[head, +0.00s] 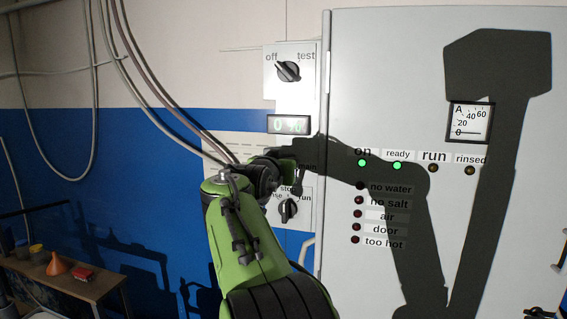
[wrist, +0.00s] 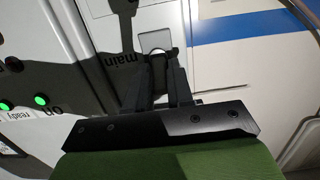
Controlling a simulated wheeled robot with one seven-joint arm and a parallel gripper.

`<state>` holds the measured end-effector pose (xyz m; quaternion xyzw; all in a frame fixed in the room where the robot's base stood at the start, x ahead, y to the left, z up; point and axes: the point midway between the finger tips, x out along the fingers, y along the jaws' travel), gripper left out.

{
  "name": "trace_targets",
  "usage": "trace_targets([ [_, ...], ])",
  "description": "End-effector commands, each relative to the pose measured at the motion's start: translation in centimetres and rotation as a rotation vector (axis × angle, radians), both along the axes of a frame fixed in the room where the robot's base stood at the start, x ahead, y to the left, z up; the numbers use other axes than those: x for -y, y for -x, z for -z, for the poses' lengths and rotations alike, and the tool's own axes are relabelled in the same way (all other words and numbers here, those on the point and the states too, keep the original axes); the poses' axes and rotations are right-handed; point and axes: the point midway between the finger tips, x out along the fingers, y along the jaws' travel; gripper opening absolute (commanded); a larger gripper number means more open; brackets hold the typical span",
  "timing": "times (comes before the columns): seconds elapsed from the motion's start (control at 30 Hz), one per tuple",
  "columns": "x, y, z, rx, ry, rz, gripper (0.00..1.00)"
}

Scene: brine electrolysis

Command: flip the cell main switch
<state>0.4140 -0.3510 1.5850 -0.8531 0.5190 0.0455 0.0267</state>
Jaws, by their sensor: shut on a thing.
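My gripper (wrist: 165,66) is shut on the main switch (wrist: 158,52), whose dark part shows at the fingertips against a pale plate. The fingers hide most of it, so I cannot tell its position. In the head view my green arm reaches up to the panel, and the wrist covers much of the switch area. The "on" lamp (head: 362,163) and "ready" lamp (head: 397,166) glow green.
An off/test knob (head: 288,71) sits above a lit display (head: 289,124). Another selector knob (head: 289,210) sits below my wrist. The "run" lamp (head: 433,168) is dark. Hoses (head: 154,139) hang at the left. A low table (head: 66,279) holds an orange funnel.

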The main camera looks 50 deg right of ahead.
Motion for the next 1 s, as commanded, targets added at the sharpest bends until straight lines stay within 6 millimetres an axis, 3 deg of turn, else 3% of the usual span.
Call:
trace_targets([
  [0.07,0.0,0.1,-0.4,0.01,0.008,-0.001,0.0],
  [0.1,0.0,0.1,-0.4,0.01,0.008,-0.001,0.23],
  [0.23,0.0,0.0,-0.3,0.008,0.007,-0.002,0.43],
  [0.57,-0.5,0.2,-0.2,0.007,0.004,-0.003,0.43],
  [0.67,-2.2,1.0,-0.2,0.007,0.004,-0.007,0.43],
  [1.0,-10.6,5.3,-1.1,0.008,0.004,-0.009,0.43],
])
